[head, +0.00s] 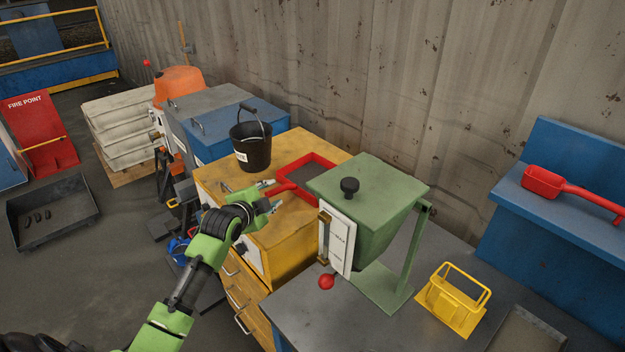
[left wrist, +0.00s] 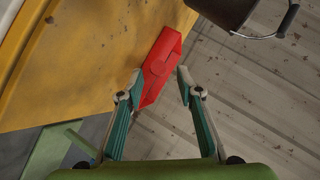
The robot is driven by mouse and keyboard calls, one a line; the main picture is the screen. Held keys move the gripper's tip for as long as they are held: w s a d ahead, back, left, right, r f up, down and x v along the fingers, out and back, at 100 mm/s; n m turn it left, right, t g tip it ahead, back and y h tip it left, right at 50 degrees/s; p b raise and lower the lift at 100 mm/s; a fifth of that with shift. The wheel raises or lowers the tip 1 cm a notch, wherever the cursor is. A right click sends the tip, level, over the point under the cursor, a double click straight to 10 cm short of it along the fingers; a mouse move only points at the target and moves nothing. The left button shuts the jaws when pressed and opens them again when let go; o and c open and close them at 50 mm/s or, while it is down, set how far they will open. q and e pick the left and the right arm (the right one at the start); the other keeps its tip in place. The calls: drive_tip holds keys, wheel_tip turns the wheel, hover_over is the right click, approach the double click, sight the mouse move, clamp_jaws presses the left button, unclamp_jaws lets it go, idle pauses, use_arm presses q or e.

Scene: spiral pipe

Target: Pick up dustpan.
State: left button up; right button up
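A red-rimmed pan with a dark inside, which I take as the dustpan (head: 293,167), lies on the yellow cabinet top, its short red handle pointing toward my left gripper. The green hopper hides part of it. My left gripper (head: 274,194) is open at the handle, with its fingertips to either side of it. In the left wrist view a red part of the pan (left wrist: 162,62) shows between and beyond the spread fingers; I cannot tell whether they touch it. My right gripper is not in view.
A black bucket (head: 250,147) stands on the yellow cabinet (head: 285,235) behind the gripper. The green hopper (head: 365,195) stands close on the right, on a grey table (head: 320,308). A yellow holder (head: 452,300) is on that table. A red scoop (head: 560,187) lies on a blue shelf.

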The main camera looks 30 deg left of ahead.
sight(275, 192)
use_arm(q)
drive_tip(key=p+x, duration=0.1)
drive_tip(key=x, duration=0.2)
drive_tip(key=shift+w, duration=0.2)
drive_tip(key=shift+w+a+f, duration=0.1)
drive_tip(key=shift+w+f, duration=0.25)
drive_tip(key=shift+w, duration=0.1)
drive_tip(key=shift+c, duration=0.3)
clamp_jaws()
drive_tip(key=shift+r, duration=0.15)
